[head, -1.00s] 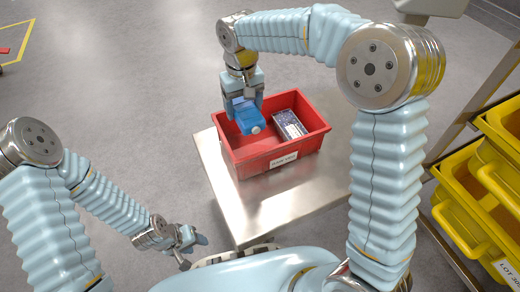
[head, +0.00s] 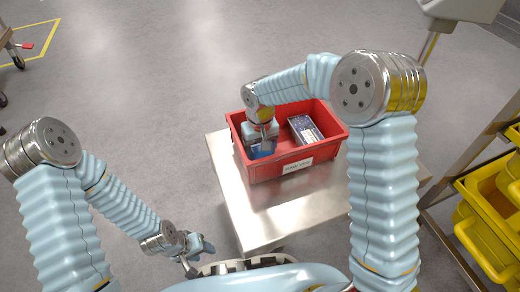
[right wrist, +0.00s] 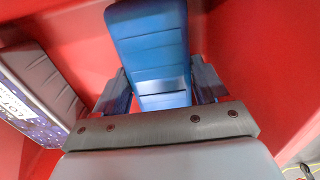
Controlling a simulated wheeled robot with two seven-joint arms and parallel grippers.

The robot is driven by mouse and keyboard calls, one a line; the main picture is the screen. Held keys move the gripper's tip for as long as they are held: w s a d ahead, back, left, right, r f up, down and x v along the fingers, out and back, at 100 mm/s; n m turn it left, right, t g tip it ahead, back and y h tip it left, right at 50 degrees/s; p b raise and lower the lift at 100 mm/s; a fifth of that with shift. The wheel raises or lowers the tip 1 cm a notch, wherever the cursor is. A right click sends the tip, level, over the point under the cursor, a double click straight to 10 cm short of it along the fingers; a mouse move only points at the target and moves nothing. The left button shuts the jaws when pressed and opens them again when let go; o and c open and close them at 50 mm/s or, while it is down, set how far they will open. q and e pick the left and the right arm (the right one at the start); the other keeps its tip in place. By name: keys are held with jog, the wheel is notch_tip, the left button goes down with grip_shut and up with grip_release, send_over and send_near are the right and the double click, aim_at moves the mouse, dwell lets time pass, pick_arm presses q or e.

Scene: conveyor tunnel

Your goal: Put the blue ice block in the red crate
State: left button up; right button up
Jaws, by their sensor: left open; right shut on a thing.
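The red crate (head: 255,172) stands on a small steel table, with a white label on its front wall. My right gripper (head: 262,146) reaches down into the left part of the crate. It is shut on the blue ice block (head: 262,152), mostly hidden under the gripper in the head view. In the right wrist view the blue ice block (right wrist: 150,50) sits between the two fingers (right wrist: 158,88), with red walls around it. Whether it touches the crate floor cannot be told. My left gripper (head: 198,250) is open and empty, low at the front, away from the crate.
A dark and grey printed box (head: 305,130) lies in the right part of the crate; it also shows at the left of the right wrist view (right wrist: 35,90). The steel table (head: 235,200) is bare in front. Yellow bins (head: 490,215) stand on a rack at right.

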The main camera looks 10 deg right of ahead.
jog(key=shift+f, duration=0.15)
jog(key=o, duration=1.2)
jog(key=shift+r, duration=0.3)
notch_tip(320, 180, up, 12)
jog(key=p, duration=0.3)
jog(key=shift+f, duration=0.1)
